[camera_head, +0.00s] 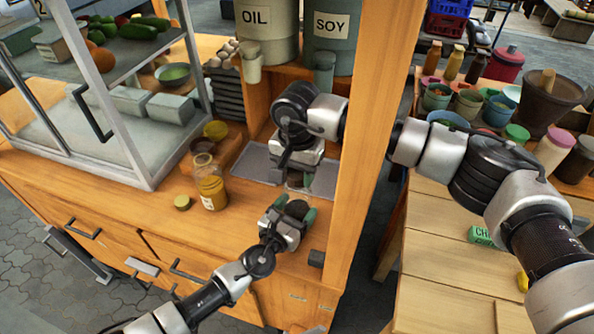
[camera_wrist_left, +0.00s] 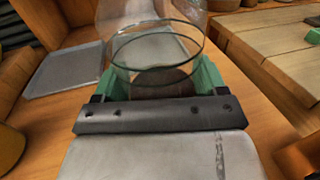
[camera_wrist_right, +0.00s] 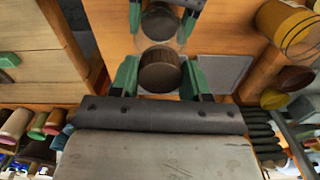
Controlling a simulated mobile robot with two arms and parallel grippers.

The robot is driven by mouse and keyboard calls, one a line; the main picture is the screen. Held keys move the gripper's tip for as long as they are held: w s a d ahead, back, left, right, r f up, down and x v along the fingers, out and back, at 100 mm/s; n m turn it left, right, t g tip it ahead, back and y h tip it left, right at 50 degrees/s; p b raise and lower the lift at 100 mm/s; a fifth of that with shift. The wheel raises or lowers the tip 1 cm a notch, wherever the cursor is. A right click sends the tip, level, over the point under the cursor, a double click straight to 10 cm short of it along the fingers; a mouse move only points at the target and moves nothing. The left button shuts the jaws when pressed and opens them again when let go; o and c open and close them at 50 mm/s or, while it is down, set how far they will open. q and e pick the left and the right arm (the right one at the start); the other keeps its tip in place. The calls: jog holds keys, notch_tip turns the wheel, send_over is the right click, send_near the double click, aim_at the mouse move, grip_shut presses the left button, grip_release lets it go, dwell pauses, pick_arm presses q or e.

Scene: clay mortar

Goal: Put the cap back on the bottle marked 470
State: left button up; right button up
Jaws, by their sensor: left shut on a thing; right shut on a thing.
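My left gripper (camera_head: 291,211) is shut on a clear glass bottle (camera_wrist_left: 155,48) with dark brown contents, above the wooden counter. The bottle's round glass rim shows in the left wrist view; I see no readable mark on it. My right gripper (camera_wrist_right: 160,78) is shut on a brown, ridged, cap-like round piece (camera_wrist_right: 160,70). It is close to the glass, in line with the left gripper's fingers; I cannot tell whether it touches the bottle. In the head view my own grippers mostly hide both held things.
A labelled glass jar (camera_head: 211,187) with yellow contents stands on the counter, with an olive lid (camera_head: 182,202) lying beside it. A grey tray (camera_head: 258,162) lies behind my grippers. A wooden post (camera_head: 362,130) rises close on the right. A glass display case (camera_head: 110,110) stands left.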

jog(key=m, duration=0.8)
jog(key=shift+m, duration=0.4)
jog(key=m, duration=0.6)
jog(key=shift+m, duration=0.4)
jog(key=m, duration=0.6)
jog(key=shift+m, duration=0.4)
jog(key=m, duration=0.7)
jog(key=shift+f, duration=0.1)
jog(key=o, duration=1.1)
